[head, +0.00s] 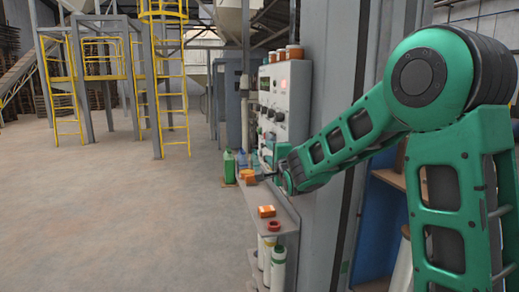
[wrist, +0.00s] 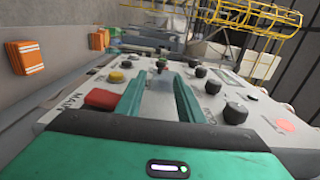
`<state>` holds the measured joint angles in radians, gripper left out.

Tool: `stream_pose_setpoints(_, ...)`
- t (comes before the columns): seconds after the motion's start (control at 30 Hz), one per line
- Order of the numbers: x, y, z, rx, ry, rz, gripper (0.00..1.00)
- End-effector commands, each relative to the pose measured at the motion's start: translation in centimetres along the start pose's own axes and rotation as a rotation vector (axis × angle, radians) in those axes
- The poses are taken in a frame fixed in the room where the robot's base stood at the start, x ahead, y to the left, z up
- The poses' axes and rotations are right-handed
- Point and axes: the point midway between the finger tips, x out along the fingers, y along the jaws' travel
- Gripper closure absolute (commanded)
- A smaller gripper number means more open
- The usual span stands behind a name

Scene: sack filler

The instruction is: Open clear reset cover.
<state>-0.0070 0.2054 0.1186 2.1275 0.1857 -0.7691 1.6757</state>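The control panel (head: 284,95) is a pale grey box with dark knobs and a lit red spot in the head view. It fills the middle of the wrist view (wrist: 225,125), with a red block-shaped control (wrist: 100,98), a yellow button (wrist: 115,76) and several black knobs. My gripper (wrist: 161,82) has its two green fingers apart over the panel face, with only grey panel visible between them. A small dark knob (wrist: 162,63) stands just beyond the fingertips. I cannot make out the clear reset cover in either view. Whether the fingers touch the panel is unclear.
Orange containers (head: 295,52) sit on top of the panel. A grey column (head: 338,100) stands close on the right. The floor (head: 110,220) on the left is open.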

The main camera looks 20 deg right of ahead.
Motion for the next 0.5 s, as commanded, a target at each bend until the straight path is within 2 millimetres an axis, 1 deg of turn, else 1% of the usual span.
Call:
stream_pose_setpoints(0.1, 2.1, 0.1, 0.7, 0.000, -0.007, 0.000, 0.66)
stream_pose_setpoints(0.3, 5.7, 0.1, 1.1, 0.000, -0.011, 0.000, 0.66)
stream_pose_setpoints(0.5, 8.2, 0.1, 1.2, -0.001, -0.012, 0.001, 0.66)
